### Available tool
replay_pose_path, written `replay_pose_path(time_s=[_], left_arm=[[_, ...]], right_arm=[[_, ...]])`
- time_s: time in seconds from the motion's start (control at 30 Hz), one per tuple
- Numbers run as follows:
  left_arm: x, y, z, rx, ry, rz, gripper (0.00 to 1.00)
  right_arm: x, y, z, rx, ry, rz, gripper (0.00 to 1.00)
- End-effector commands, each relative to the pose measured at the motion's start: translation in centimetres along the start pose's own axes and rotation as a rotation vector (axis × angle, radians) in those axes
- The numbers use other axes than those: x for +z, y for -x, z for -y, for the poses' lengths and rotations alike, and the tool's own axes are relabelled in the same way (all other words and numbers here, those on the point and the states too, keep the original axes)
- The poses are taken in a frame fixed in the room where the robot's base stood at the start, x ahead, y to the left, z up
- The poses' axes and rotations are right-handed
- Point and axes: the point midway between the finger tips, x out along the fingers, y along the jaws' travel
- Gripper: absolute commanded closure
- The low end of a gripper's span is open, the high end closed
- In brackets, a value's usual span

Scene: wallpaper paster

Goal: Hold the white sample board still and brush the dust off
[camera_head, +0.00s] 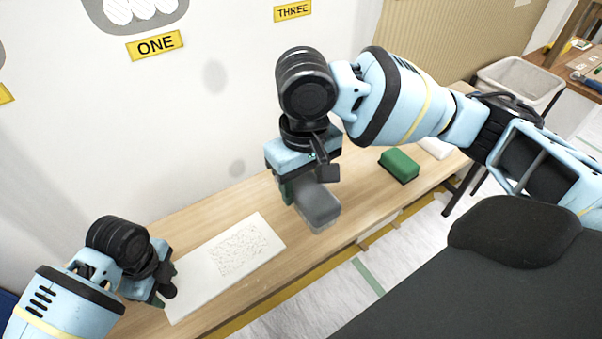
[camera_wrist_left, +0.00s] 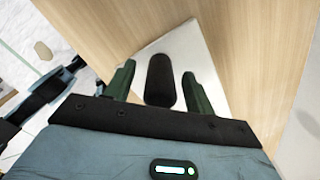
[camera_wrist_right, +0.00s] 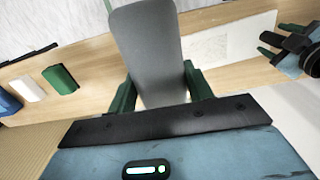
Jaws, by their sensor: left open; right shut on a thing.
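The white sample board (camera_head: 200,284) lies flat on the wooden bench, with a patch of speckled dust (camera_head: 242,250) on it. My left gripper (camera_head: 164,288) is low at the board's left end. In the left wrist view its green fingers stand apart on either side of a black rounded handle-like piece (camera_wrist_left: 160,82) over the white board (camera_wrist_left: 190,48). I cannot tell whether they touch it. My right gripper (camera_head: 306,186) is shut on a grey block (camera_head: 320,208), probably the brush, held right of the board. The block also shows large in the right wrist view (camera_wrist_right: 148,50).
A green block (camera_head: 399,165) and a white block (camera_head: 437,147) lie farther right on the bench (camera_head: 345,192); the right wrist view adds a blue block (camera_wrist_right: 8,102). A wall stands behind. A pale bin (camera_head: 520,80) is beyond the bench's right end.

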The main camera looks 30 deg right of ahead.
Motion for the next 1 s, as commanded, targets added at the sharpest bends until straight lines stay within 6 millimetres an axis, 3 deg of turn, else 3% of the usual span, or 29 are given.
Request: replay_pose_path(time_s=[0.17, 0.5, 0.9, 1.0], left_arm=[[0.0, -1.45, -0.02, 0.001, 0.0, 0.0, 0.46], [0.04, -1.46, 0.01, -0.001, 0.0, 0.001, 0.46], [0.03, -1.49, 0.0, 0.0, 0.0, 0.0, 0.98], [0.02, -1.5, -0.01, 0.0, 0.0, 0.0, 1.0]], right_arm=[[0.04, -1.75, 0.0, 0.0, 0.0, 0.012, 0.68], [0.04, -1.83, 0.0, 0.0, 0.0, 0.013, 0.68], [0.05, -1.84, 0.0, 0.0, 0.0, 0.013, 0.68], [0.05, -1.84, 0.0, 0.0, 0.0, 0.013, 0.68]])
